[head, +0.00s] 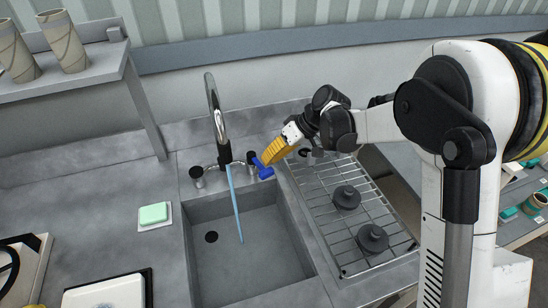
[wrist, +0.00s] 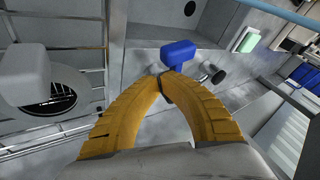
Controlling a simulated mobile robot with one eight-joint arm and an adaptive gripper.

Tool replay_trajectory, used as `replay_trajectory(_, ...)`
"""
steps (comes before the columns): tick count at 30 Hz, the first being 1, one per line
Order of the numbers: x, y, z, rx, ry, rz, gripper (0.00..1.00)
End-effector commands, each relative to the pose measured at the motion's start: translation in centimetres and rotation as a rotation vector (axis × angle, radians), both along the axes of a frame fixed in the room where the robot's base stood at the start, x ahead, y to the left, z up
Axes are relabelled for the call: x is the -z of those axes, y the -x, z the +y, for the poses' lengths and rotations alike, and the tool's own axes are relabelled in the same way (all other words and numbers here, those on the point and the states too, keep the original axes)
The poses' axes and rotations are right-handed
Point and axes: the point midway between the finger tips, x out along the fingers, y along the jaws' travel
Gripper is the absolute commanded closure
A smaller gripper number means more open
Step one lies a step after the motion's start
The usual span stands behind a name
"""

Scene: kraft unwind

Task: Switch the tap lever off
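The chrome tap (head: 216,115) stands behind the sink, and a blue stream of water (head: 235,205) runs from it into the basin. The blue tap lever (head: 264,170) is at the right of the tap's base. My gripper (head: 268,160) has yellow fingers and is right at the lever, reaching in from the upper right. In the wrist view the fingertips (wrist: 165,77) come together just at the near side of the blue lever (wrist: 180,53). They look shut and touching or nearly touching it; I see nothing clearly held between them.
The grey sink (head: 205,282) has a dark drain. A green sponge on a white dish (head: 154,214) is to the left. A shelf (head: 90,72) with brown cups is at the upper left.

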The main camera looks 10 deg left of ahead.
Motion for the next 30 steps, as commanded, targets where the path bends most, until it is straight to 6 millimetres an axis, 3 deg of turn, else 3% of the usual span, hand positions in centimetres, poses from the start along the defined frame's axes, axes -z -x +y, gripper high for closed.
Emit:
replay_trajectory(8,0.0,0.2,0.1,0.024,0.001,0.0,1.0)
replay_trajectory(18,0.0,2.2,1.1,0.359,0.0,-0.001,1.0)
replay_trajectory(30,0.0,2.5,1.4,0.366,-0.001,0.0,1.0)
